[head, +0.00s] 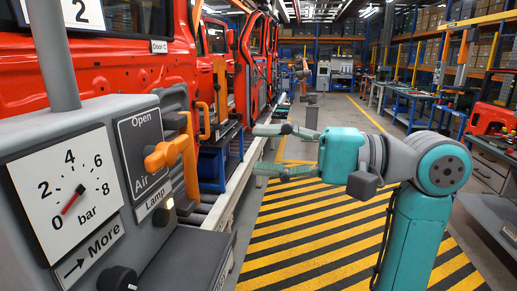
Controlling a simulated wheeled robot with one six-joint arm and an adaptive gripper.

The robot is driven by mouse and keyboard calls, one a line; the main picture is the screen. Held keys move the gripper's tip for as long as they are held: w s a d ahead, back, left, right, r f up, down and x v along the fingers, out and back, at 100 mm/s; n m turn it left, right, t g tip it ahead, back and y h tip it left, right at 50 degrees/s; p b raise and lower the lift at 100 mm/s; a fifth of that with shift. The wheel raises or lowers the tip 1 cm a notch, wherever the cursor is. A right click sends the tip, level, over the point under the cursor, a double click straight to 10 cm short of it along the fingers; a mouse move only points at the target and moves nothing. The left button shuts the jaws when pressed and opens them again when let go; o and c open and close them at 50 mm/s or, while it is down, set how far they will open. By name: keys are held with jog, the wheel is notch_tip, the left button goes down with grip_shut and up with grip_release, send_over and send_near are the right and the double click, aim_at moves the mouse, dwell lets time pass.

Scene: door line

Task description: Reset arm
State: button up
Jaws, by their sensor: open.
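My gripper (284,152) is at the end of my teal and grey arm, in the middle of the head view. Its two grey-green fingers point left and stand well apart, with nothing between them. It hangs over the yellow and black striped floor, to the right of the grey control panel. The arm is bent, with its elbow at the right. The gripper appears apart from the panel and from the orange valve handle.
The grey panel at the left bears a pressure gauge (69,190), an orange handle (166,154) and a dark knob (117,279). Red car doors (110,70) line the left. Workbenches (411,103) stand at the right. The striped floor (300,235) is clear.

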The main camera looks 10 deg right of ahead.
jog(key=w+d+f+m+t+h, duration=0.1)
jog(key=w+f+m+t+h, duration=0.2)
jog(key=f, duration=0.6)
jog(key=w+d+f+m+t, duration=0.1)
jog(key=w+f+m+t, duration=0.3)
jog(key=f, duration=0.6)
jog(key=s+d+f+t+h, duration=0.25)
jog(key=s+f+h, duration=0.35)
jog(key=f, duration=0.7)
jog(key=s+d+f+t+h, duration=0.1)
jog(key=s+d+f+h, duration=0.2)
jog(key=s+f+h, duration=0.7)
jog(key=s+d+f+n, duration=0.1)
jog(key=s+f+n, duration=0.1)
jog(key=s, duration=0.7)
jog(key=s+f+n+g+y, duration=0.1)
jog(key=s+f+n, duration=0.1)
jog(key=s+n, duration=0.3)
jog(key=s+d+f+n+g+y, duration=0.1)
jog(key=s+n, duration=0.3)
jog(key=s, duration=0.9)
jog(key=shift+s+d+f, duration=0.35)
jog(key=shift+f, duration=0.5)
